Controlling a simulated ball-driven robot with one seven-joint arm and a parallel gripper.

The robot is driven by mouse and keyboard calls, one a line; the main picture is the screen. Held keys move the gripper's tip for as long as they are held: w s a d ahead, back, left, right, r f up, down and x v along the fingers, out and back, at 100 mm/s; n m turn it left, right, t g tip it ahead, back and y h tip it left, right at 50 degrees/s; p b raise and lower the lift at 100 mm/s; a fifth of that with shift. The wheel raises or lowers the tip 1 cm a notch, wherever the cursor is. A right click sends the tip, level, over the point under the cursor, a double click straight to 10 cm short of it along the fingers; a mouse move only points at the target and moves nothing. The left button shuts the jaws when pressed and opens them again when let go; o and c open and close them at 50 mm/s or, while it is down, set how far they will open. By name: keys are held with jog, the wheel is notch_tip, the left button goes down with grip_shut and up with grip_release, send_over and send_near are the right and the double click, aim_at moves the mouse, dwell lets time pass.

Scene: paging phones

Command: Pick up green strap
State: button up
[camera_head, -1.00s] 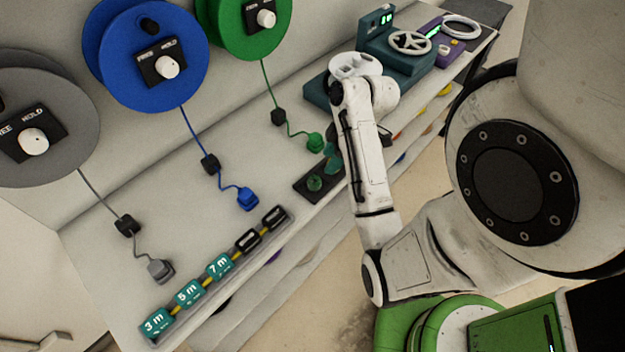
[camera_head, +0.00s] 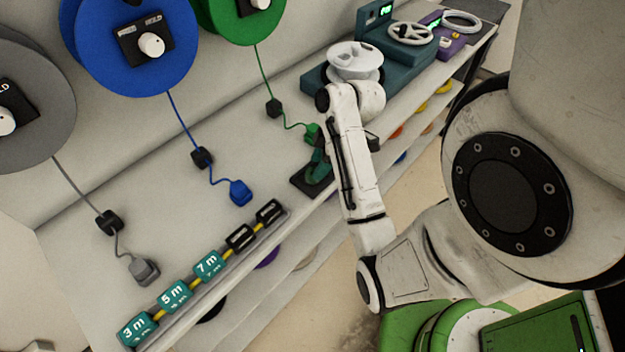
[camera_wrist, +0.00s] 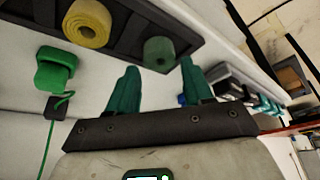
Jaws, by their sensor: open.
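A rolled green strap (camera_wrist: 158,54) sits in a dark tray (camera_wrist: 124,32), beside a yellow roll (camera_wrist: 88,24) in the wrist view. My gripper (camera_wrist: 158,67) is open, and its two teal fingers point at the tray with the green roll between their tips in the picture. I cannot tell whether they touch the roll. In the head view my gripper (camera_head: 319,160) is at the dark tray (camera_head: 300,182) near the bench's front edge, and it largely hides the roll there.
A green plug (camera_wrist: 55,68) on a cord lies close to the tray. Blue (camera_head: 130,45) and green (camera_head: 238,14) reels are on the wall. A row of length blocks (camera_head: 172,296) lies along the bench's front edge. A teal machine with a wheel (camera_head: 410,36) stands further right.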

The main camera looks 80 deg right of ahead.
jog(key=shift+x, duration=1.7)
jog(key=c, duration=0.7)
